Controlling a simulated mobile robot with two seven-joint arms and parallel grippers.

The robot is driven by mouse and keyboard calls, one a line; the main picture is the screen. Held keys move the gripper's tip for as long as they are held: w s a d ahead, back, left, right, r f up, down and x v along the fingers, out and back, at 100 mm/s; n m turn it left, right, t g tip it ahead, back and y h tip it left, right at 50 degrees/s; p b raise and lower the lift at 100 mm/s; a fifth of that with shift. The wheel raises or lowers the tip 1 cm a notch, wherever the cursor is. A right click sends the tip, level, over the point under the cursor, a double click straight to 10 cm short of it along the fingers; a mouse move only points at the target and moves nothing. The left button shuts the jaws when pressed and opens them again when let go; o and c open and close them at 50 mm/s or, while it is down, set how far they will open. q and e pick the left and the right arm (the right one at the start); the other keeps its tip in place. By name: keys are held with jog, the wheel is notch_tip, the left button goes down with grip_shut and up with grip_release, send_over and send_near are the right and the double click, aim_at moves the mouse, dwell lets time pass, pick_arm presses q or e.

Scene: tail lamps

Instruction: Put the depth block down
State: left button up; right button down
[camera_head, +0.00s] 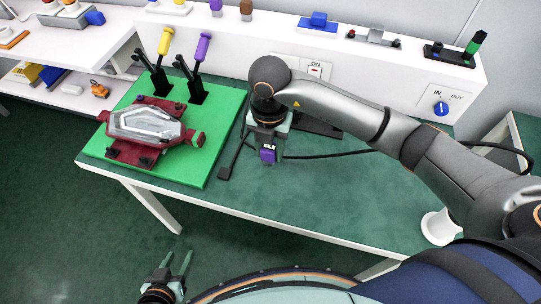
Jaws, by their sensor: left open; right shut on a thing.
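My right gripper (268,143) reaches in over the table and is shut on a small purple block (268,156) with white marking, which I take as the depth block. The gripper points down, just right of the green board; whether the block touches the table is hard to tell. A clear tail lamp (145,122) lies in a dark red fixture (126,151) on the green board (196,168). My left gripper (180,262) is open and empty at the bottom, in front of the table.
Toggle clamps with a yellow handle (165,42) and a purple handle (202,50) stand behind the lamp. A black cable (330,156) runs across the table (330,195). A white shelf (225,30) with switches and small parts lines the back. The table's front right is clear.

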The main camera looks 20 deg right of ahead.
aim_at(271, 159)
jog(key=shift+d+f, duration=0.15)
jog(key=shift+f, duration=1.5)
jog(key=shift+f, duration=0.2)
jog(key=shift+c, duration=2.2)
grip_release()
jog(key=shift+r, duration=0.1)
notch_tip(271, 159, up, 12)
jog(key=shift+r+p, duration=0.15)
jog(key=shift+p, duration=0.4)
